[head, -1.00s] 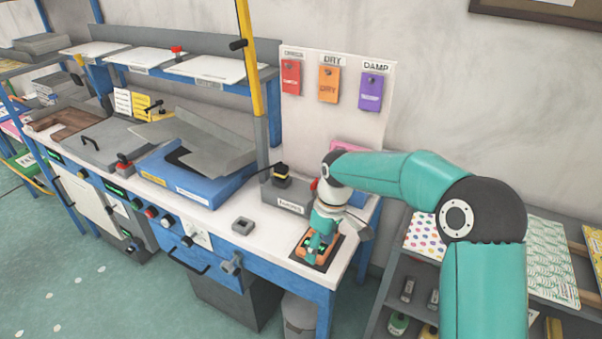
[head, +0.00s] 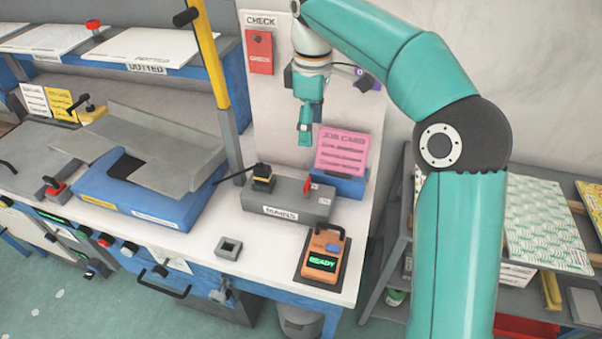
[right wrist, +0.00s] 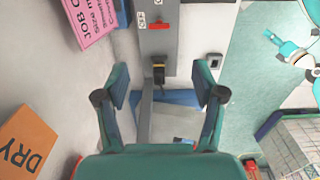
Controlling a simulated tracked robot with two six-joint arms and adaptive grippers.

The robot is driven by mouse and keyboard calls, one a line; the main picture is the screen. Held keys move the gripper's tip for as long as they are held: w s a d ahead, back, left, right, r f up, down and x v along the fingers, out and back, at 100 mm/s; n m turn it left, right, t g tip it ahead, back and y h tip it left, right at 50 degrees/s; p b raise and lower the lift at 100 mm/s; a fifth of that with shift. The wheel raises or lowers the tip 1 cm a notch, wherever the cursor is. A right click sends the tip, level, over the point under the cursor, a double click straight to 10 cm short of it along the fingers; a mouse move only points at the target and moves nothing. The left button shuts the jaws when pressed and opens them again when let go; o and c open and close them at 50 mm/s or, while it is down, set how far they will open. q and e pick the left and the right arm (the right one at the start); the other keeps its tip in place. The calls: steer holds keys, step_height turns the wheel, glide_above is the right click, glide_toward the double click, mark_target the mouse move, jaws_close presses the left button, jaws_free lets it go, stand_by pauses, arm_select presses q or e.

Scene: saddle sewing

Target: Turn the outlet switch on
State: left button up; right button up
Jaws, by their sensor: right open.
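The outlet is a grey box labelled MAINS (head: 288,200) on the white bench. Its red switch (head: 307,184) stands up at the right end; the switch also shows near the top of the right wrist view (right wrist: 158,25). A black and yellow plug (head: 263,178) sits at the box's left end. My right gripper (head: 305,135) hangs above and behind the box, pointing down, apart from the switch. In the right wrist view its two fingers (right wrist: 162,90) are spread with nothing between them. My left gripper is not in view.
An orange meter reading READY (head: 323,255) lies on a dark mat in front of the outlet. A pink job card (head: 343,150) stands in a blue holder to the right. A yellow post (head: 209,55) rises to the left. A small grey square block (head: 229,247) sits nearer the front.

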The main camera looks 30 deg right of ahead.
glide_toward(307, 182)
step_height(307, 182, down, 10)
steer(key=shift+r+b, duration=0.2)
steer(key=shift+b, duration=0.3)
